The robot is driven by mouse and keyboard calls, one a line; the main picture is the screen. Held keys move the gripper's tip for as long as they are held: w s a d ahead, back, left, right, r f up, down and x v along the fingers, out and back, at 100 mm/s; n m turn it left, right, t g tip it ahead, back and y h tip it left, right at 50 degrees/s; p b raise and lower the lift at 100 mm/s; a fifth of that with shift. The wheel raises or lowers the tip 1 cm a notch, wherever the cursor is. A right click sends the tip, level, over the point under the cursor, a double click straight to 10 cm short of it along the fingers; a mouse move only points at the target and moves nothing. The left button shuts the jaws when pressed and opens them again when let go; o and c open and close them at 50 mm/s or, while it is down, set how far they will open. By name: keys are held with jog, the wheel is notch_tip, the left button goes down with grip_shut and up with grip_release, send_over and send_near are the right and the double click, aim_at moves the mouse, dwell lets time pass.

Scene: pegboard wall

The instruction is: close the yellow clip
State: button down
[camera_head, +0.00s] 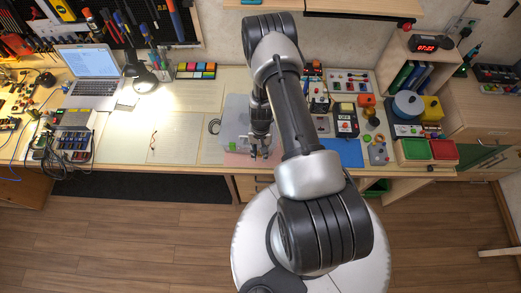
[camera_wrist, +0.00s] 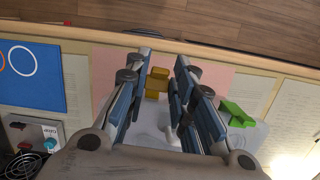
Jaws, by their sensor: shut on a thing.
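The yellow clip (camera_wrist: 157,83) shows in the wrist view between the fingers of my gripper (camera_wrist: 166,75), at the near edge of a translucent grey container (camera_wrist: 262,135). The fingers are closed in on the clip from both sides, with a gap between them filled by it. A green clip (camera_wrist: 236,112) sits on the same container, to the right of the fingers and tilted. In the head view my gripper (camera_head: 260,153) points down at the front edge of the container (camera_head: 233,112). The yellow clip is too small to make out there.
A pink mat (camera_wrist: 205,76) lies under the container near the desk's front edge. A blue sheet (camera_wrist: 35,75) and a small grey box (camera_wrist: 30,130) with a knob lie to the left in the wrist view. A lit lamp (camera_head: 145,80) and laptop (camera_head: 90,68) stand farther left in the head view.

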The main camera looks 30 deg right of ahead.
jog(key=shift+w+d+f+g+y+b, duration=0.1)
jog(key=shift+w+d+g+y+b, duration=0.3)
jog(key=shift+b, duration=1.15)
jog(key=shift+w+d+f+g+y+b, duration=0.15)
jog(key=shift+g+y+b, duration=0.35)
jog(key=shift+b, duration=1)
jog(key=shift+w+r+g+b, duration=0.1)
jog(key=shift+r+g+b, duration=0.2)
jog(key=shift+b, duration=0.45)
jog(key=shift+w+d+r+g+y+b, duration=0.15)
jog(key=shift+g+y+b, duration=0.15)
jog(key=shift+b, duration=0.15)
jog(key=shift+r, duration=0.1)
jog(key=c, duration=1.5)
grip_release()
jog(key=v, duration=1.2)
jog(key=shift+r, duration=0.1)
